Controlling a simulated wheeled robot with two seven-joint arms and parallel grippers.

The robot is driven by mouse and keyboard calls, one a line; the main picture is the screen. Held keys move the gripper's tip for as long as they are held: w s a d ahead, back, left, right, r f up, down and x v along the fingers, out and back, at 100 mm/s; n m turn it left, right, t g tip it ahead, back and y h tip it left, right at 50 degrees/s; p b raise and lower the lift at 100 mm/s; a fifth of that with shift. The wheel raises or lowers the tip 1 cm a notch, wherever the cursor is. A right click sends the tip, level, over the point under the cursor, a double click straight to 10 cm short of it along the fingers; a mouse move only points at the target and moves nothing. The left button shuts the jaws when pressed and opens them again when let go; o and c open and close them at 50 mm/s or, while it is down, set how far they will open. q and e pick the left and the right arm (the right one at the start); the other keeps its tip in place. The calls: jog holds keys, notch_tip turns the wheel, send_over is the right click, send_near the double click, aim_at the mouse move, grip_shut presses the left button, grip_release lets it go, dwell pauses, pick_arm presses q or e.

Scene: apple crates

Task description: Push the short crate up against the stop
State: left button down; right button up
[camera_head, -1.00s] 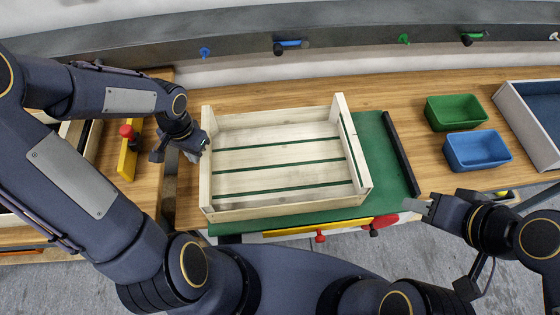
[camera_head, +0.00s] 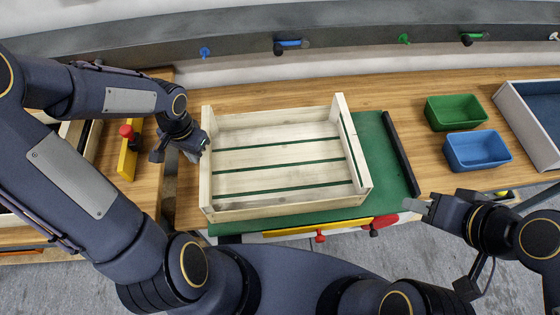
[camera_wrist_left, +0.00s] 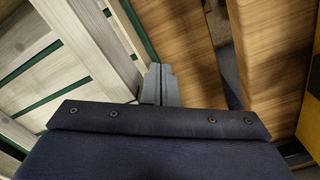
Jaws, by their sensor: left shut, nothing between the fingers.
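The short crate (camera_head: 282,206) is a pale slatted wooden crate, empty, lying mostly on the green mat (camera_head: 375,150). The stop (camera_head: 401,153) is a black bar along the mat's right edge, and a strip of bare green mat lies between it and the crate. My left gripper (camera_head: 204,149) is shut and empty at the crate's left end wall, touching it or very close. In the left wrist view its closed fingers (camera_wrist_left: 159,84) are beside the crate's wall (camera_wrist_left: 90,45). My right gripper (camera_head: 427,208) is to the right of the mat's front corner, away from the crate; its jaw gap is unclear.
A green bin (camera_head: 455,112) and a blue bin (camera_head: 477,150) stand right of the stop, with a grey tray (camera_head: 530,125) beyond. A yellow bar with a red knob (camera_head: 127,132) is at the left. Another wooden crate is partly hidden behind my left arm.

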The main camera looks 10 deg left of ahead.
pick_arm(q)
jog(key=shift+d, duration=0.1)
jog(key=shift+w+d+b, duration=1.2)
jog(key=shift+d, duration=2.55)
jog(key=shift+w+d+b, duration=1.2)
jog(key=shift+d, duration=2.5)
notch_tip(320, 180, up, 12)
jog(key=a+p, duration=0.2)
jog(key=p, duration=0.7)
jog(key=shift+s+p, duration=0.35)
jog(key=shift+a, duration=0.1)
